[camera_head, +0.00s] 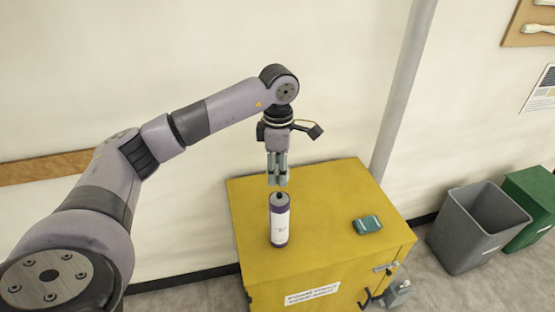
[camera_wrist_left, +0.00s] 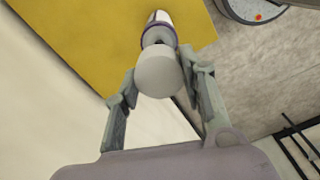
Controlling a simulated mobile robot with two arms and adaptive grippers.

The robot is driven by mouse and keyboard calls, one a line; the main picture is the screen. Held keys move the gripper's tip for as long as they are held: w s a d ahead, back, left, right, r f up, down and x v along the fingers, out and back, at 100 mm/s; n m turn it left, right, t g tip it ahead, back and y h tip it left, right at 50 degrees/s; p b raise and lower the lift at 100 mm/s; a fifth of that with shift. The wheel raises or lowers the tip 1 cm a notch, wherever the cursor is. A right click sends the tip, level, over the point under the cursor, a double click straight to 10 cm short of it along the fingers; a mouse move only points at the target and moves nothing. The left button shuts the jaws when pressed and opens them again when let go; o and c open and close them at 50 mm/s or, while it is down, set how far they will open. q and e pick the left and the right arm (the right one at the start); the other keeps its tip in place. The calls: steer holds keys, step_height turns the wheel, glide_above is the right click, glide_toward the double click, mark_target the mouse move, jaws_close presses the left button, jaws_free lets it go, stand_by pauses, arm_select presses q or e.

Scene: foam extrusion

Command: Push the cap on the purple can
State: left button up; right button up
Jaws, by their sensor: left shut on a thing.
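The purple can (camera_head: 279,222), with a white label, stands upright on the yellow cabinet (camera_head: 340,195). It also shows in the left wrist view (camera_wrist_left: 160,18), beyond the fingers and partly hidden. My left gripper (camera_head: 278,182) points down right above the can's top, with a small gap between fingertips and can. In the left wrist view, my left gripper (camera_wrist_left: 160,85) is shut on a pale grey rounded cap (camera_wrist_left: 158,72), in line with the can's top. In the head view the cap is hard to tell from the grey fingers. My right gripper is not in view.
A small teal-grey box-like object (camera_head: 367,225) lies on the cabinet right of the can. A grey bin (camera_head: 474,227) and a green bin (camera_head: 530,200) stand on the floor at right. The wall is close behind the cabinet.

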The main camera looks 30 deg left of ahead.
mark_target(278, 197)
arm_select(q)
steer(key=shift+a, duration=0.1)
steer(key=shift+d+f+b, duration=0.2)
steer(key=shift+f+b, duration=0.35)
steer(key=shift+f, duration=0.25)
step_height(278, 197, down, 3)
steer(key=shift+a+f+b, duration=0.15)
steer(key=shift+f+b, duration=0.05)
steer(key=shift+b, duration=0.9)
steer(key=shift+f+b, duration=0.4)
steer(key=shift+f, duration=0.25)
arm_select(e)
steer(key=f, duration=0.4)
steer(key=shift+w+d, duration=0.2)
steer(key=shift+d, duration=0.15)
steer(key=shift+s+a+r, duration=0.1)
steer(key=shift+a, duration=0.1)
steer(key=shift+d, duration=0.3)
